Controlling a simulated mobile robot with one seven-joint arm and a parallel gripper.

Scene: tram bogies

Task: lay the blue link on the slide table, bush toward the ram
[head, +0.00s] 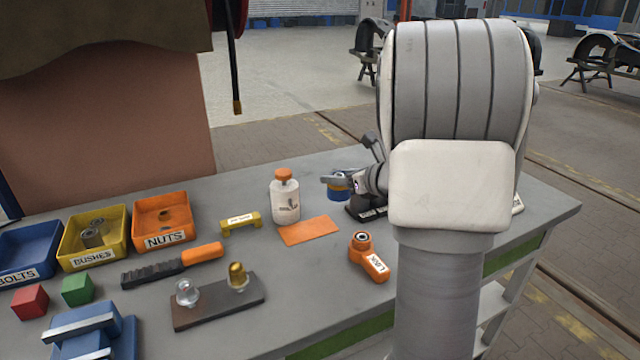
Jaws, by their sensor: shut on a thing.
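My gripper (338,179) is beyond the orange sheet, toward the far side of the bench. It is shut on a small blue piece with a yellowish band, which I take to be the blue link (340,192). Only a little of it shows, so its bush and which way it points cannot be told. A dark labelled base (366,212) shows beside my arm, possibly part of the slide table. My arm hides most of that area, and I cannot make out the ram.
An orange link (370,258) lies nearer on the bench (320,325). A white bottle (285,198) stands left of my gripper, by the orange sheet (309,231). Bins (163,222), a file (172,265) and a stand with two domed pieces (215,306) occupy the left.

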